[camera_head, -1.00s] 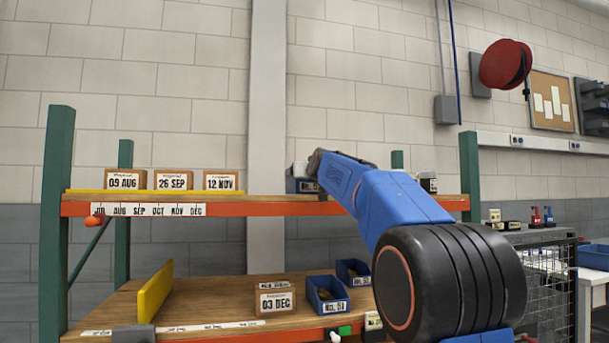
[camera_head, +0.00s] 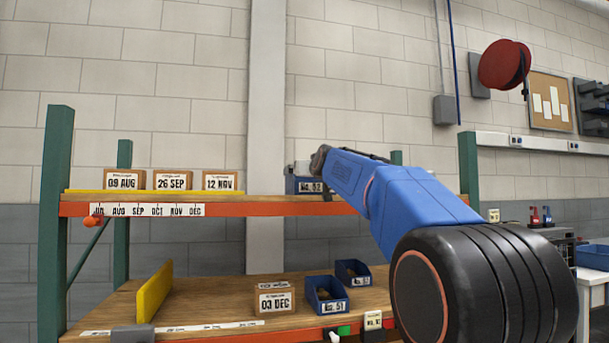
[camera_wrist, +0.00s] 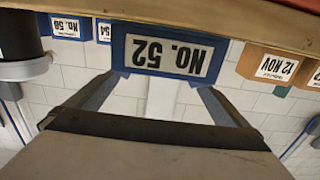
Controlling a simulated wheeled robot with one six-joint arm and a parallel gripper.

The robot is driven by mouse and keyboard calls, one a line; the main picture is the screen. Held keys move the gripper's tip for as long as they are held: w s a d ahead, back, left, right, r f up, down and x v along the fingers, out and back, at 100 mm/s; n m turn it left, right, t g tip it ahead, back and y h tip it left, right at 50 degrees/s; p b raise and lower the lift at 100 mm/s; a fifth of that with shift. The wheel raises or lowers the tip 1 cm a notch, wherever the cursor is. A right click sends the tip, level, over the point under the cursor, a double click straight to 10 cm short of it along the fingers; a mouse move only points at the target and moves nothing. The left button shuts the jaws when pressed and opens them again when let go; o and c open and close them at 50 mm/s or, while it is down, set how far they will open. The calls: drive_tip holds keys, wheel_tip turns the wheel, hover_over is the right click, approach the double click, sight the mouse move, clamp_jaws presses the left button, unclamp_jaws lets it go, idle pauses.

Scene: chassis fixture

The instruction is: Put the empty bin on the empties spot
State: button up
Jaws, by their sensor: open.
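A blue bin labelled No. 52 (camera_head: 303,185) stands on the upper shelf, partly hidden by my arm in the head view. In the wrist view, where labels appear upside down, its front (camera_wrist: 170,55) faces my gripper (camera_wrist: 158,82). My gripper is open, with its fingers spread towards the bin's two sides; I cannot tell whether they touch it. The inside of this bin is hidden. On the lower shelf are a blue bin labelled No. 51 (camera_head: 333,308) and another blue bin (camera_head: 353,268) behind it; both seem to hold something brownish. I cannot identify the empties spot.
Dated boxes (camera_head: 171,180) stand on the upper shelf (camera_head: 270,209) at left. A 03 DEC box (camera_head: 275,303) and a yellow divider (camera_head: 154,291) are on the lower shelf (camera_head: 215,292), with bare wood between them. Green posts (camera_head: 56,220) frame the rack.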

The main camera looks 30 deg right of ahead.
drive_tip(key=v, duration=0.7)
drive_tip(key=shift+s, duration=0.3)
drive_tip(key=shift+a, duration=0.1)
